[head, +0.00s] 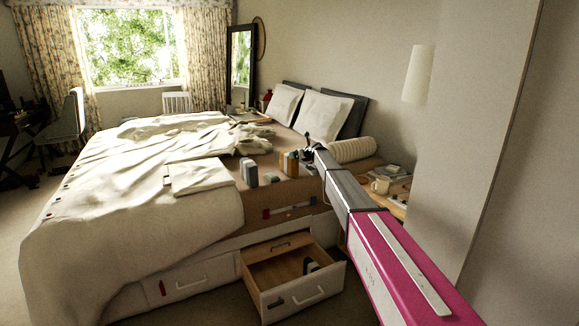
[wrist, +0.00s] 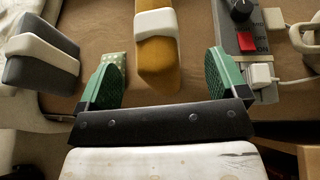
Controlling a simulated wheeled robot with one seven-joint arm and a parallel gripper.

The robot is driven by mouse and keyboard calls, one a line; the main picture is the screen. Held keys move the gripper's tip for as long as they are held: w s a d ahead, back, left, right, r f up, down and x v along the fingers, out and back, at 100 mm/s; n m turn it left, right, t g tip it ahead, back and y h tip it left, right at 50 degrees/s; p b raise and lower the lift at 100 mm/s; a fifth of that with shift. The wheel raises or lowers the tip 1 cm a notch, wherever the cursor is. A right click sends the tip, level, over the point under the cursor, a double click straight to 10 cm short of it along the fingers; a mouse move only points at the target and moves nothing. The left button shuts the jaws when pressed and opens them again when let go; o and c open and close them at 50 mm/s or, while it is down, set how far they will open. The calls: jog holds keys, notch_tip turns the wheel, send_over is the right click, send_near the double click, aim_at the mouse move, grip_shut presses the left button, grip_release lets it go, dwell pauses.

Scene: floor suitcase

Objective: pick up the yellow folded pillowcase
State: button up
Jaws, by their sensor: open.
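The yellow folded pillowcase (wrist: 157,65) has a white band around it and is in the upper middle of the wrist view. In the head view it is the mustard block (head: 291,164) on the brown bed surface, just left of my gripper (head: 309,152). In the wrist view my gripper (wrist: 158,82) is open, with a green finger pad on each side of the pillowcase in the picture. Gaps show between it and both fingers. I cannot tell whether the fingers are down at its level. Its top is cut off by the frame edge.
A dark grey folded cloth with a white band (wrist: 42,52) and a pale spotted item (wrist: 115,70) lie to the left. A power strip with a red switch (wrist: 246,41) and a white plug lie right. An open drawer (head: 300,290) juts out below the bed.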

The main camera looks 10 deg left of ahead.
aim_at(290, 164)
jog(key=shift+s+f+x, duration=0.1)
jog(key=shift+x, duration=1.25)
jog(key=shift+s+f+x, duration=0.15)
jog(key=shift+x, duration=1.2)
jog(key=shift+a, duration=0.15)
jog(key=c, duration=1.5)
jog(key=shift+r, duration=0.1)
jog(key=shift+c, duration=0.2)
